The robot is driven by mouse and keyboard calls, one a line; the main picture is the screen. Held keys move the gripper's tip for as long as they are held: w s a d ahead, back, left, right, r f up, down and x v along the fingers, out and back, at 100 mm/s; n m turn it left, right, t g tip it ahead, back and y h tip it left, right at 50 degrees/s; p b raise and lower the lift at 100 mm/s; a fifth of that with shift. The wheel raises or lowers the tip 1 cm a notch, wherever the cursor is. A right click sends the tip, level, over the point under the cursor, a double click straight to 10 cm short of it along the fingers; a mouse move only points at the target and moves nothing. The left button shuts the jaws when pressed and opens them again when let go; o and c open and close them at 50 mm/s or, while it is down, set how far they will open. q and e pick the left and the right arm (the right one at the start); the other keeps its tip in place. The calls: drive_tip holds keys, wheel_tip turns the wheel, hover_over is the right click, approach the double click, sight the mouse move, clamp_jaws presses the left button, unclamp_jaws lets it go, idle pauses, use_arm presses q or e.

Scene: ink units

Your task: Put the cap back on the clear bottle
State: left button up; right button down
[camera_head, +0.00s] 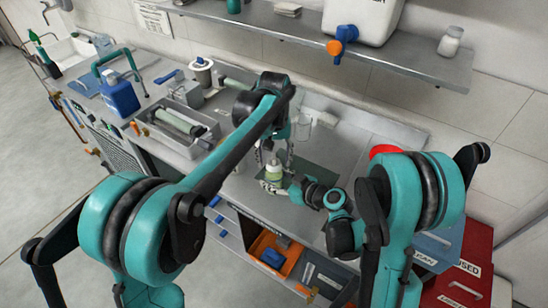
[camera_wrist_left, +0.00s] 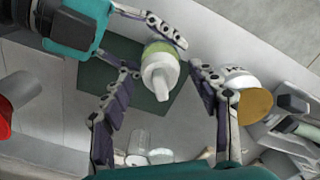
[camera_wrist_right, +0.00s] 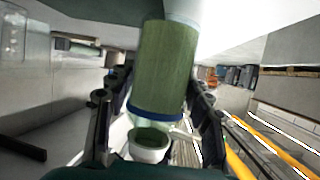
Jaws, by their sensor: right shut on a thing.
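The clear bottle (camera_head: 274,173), with pale green contents, stands upright over a dark green mat (camera_head: 318,172). In the left wrist view the bottle (camera_wrist_left: 160,50) has a white top with a pointed spout (camera_wrist_left: 162,85); I cannot tell whether a separate cap is on it. My right gripper (camera_wrist_left: 152,42) is shut around the bottle's side. The right wrist view shows a green cylindrical body with a blue band (camera_wrist_right: 165,65) between the fingers. My left gripper (camera_head: 277,153) is open above the bottle, its fingers (camera_wrist_left: 165,85) apart on either side of the white top.
A clear beaker (camera_head: 301,125) stands behind my left gripper. A grey tray (camera_head: 178,128) with a cylinder lies to the left, and a blue container (camera_head: 120,97) stands further left. A red round thing (camera_head: 384,151) is at the right. A shelf (camera_head: 330,42) overhangs the back.

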use_arm(q)
drive_tip(key=shift+r, duration=0.1)
wheel_tip(320, 180, up, 12)
idle(0.5)
idle(0.4)
drive_tip(key=s+a+f+t, duration=0.2)
drive_tip(key=s+a+t, duration=0.2)
drive_tip(key=s+a, duration=0.7)
drive_tip(key=s+a+f+t, duration=0.3)
drive_tip(key=s+a+f, duration=0.5)
drive_tip(key=s+f, duration=0.2)
drive_tip(key=shift+a+f, duration=0.15)
drive_tip(key=shift+f, duration=0.2)
drive_tip(key=shift+w, duration=0.1)
